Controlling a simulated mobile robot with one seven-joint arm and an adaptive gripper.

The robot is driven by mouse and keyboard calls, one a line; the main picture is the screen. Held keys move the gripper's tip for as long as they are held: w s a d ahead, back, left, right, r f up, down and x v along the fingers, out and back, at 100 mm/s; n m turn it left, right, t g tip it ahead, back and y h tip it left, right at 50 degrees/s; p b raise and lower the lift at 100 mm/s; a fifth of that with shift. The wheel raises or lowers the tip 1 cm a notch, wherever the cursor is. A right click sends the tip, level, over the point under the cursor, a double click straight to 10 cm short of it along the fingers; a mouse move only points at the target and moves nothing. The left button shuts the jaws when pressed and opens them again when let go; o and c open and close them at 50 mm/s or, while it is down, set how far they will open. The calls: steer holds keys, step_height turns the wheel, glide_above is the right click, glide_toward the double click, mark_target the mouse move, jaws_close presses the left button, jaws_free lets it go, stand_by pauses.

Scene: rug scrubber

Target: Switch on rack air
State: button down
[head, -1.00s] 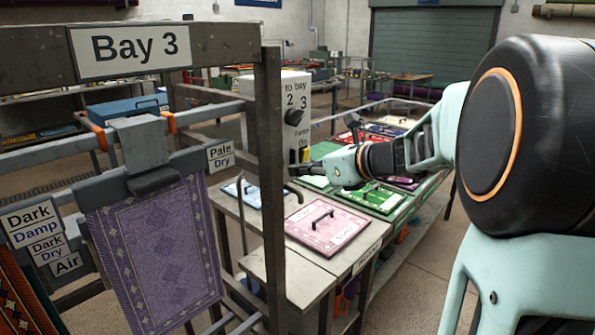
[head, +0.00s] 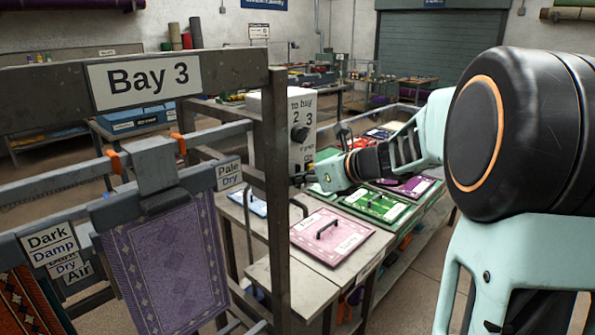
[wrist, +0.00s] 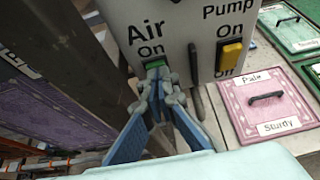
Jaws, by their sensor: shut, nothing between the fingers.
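The white control box (head: 305,110) stands behind the Bay 3 post, with a dark dial (head: 299,132) between "2" and "3". In the wrist view, the box front (wrist: 180,30) carries a green switch (wrist: 153,63) under "Air On" and a yellow switch (wrist: 230,52) under "Pump On", with "Off" below it. My gripper (wrist: 163,82) is shut and empty, its fingertips at the lower part of the green switch and partly covering it. I cannot tell whether they touch. In the head view, my gripper (head: 303,179) is at the box's lower front, partly hard to make out.
The Bay 3 rack post (head: 272,200) stands close to the left of my gripper. A purple rug (head: 165,255) hangs on the rack. A pink lidded board (head: 330,237) with a handle lies on the bench, right of the box. A dark rod (wrist: 197,90) stands close right of the fingers.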

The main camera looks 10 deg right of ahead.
steer(key=shift+r+p, duration=0.65)
steer(key=shift+r, duration=0.2)
stand_by(0.3)
